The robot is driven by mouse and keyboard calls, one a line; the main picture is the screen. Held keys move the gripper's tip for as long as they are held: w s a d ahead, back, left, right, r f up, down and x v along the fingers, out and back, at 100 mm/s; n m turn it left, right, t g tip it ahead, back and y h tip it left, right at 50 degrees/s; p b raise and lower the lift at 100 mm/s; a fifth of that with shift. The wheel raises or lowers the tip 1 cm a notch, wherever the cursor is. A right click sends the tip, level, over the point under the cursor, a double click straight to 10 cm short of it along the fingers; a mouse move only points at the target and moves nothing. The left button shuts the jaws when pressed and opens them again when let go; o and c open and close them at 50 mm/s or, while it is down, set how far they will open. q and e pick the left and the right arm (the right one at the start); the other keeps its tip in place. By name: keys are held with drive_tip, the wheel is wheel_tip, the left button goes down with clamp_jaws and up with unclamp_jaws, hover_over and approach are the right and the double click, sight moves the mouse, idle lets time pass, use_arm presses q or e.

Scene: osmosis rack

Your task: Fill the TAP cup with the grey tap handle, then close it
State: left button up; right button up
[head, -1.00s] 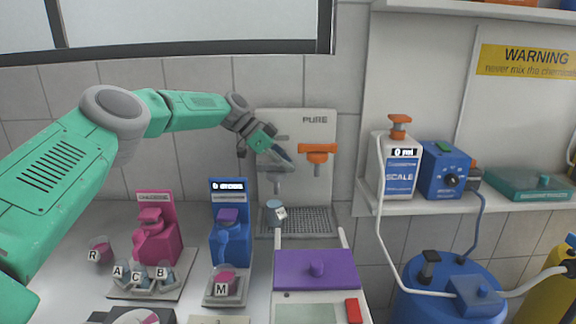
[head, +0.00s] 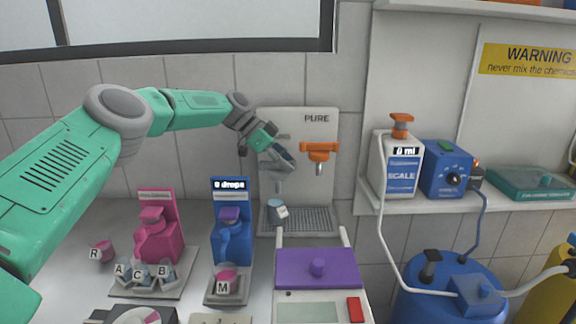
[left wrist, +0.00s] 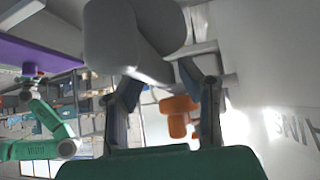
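The grey tap (head: 277,175) is on the left of the white PURE panel (head: 318,122), partly hidden by my left gripper. My left gripper (head: 286,158) is at the tap's handle, its fingers pointing right and slightly down. In the left wrist view the large grey handle (left wrist: 125,38) is just beyond the fingers (left wrist: 166,105), which are spread apart with nothing clearly between them. I cannot tell whether they touch the handle. A small grey-blue cup (head: 277,212) with a white label stands on the drip grid (head: 310,219) under the grey spout. My right gripper is not in view.
An orange tap (head: 319,152) is right of the grey one. A purple-lidded device (head: 316,268) stands in front of the grid. Pink (head: 157,230) and blue dispensers (head: 231,235) with labelled cups are at left. The scale bottle (head: 400,165) is on the right shelf.

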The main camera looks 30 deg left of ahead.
use_arm(q)
drive_tip(key=v, duration=1.2)
drive_tip(key=shift+f, duration=0.15)
drive_tip(key=shift+a, duration=0.1)
